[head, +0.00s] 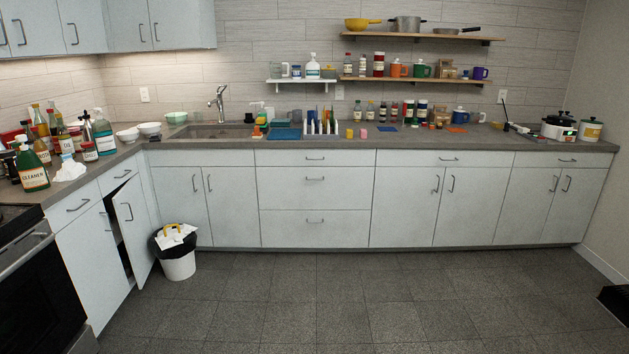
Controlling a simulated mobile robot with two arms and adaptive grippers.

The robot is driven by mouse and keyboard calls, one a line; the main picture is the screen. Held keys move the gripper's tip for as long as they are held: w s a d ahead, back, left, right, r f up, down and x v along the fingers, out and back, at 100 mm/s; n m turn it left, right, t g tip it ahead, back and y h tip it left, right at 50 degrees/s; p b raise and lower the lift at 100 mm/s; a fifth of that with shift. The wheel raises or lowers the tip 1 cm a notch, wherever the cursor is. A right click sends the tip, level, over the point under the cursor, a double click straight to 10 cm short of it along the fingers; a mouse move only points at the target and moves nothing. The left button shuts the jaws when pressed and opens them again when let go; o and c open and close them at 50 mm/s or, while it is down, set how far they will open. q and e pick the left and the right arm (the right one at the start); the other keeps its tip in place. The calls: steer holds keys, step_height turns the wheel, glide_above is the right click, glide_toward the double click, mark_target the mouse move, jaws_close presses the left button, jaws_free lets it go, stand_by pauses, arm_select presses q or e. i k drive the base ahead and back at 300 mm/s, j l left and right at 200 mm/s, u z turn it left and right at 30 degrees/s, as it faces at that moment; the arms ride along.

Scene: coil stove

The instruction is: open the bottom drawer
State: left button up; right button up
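A stack of three white drawers stands in the middle of the counter's front. Its bottom drawer (290,231) is wide and closed, with a dark bar handle (315,221) near its top edge. The middle drawer (290,193) and the top drawer (285,158) above it are also closed. The oven (45,295) is partly in view at the left edge, with a bar handle across its door; its lowest part is cut off. Neither of my grippers is in view.
A cabinet door (134,228) at the left hangs open. A white bin (178,266) with a black liner stands on the floor beside it. The tiled floor before the drawers is clear. A dark object (614,301) lies at the right edge.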

mark_target(279, 228)
steer(key=i, duration=2.5)
steer(key=i+z, duration=0.2)
steer(key=i, duration=0.35)
steer(key=i+j+z, duration=0.15)
steer(key=i, duration=0.4)
steer(key=i+j+z, duration=0.2)
steer(key=i, duration=0.35)
steer(key=j, duration=0.1)
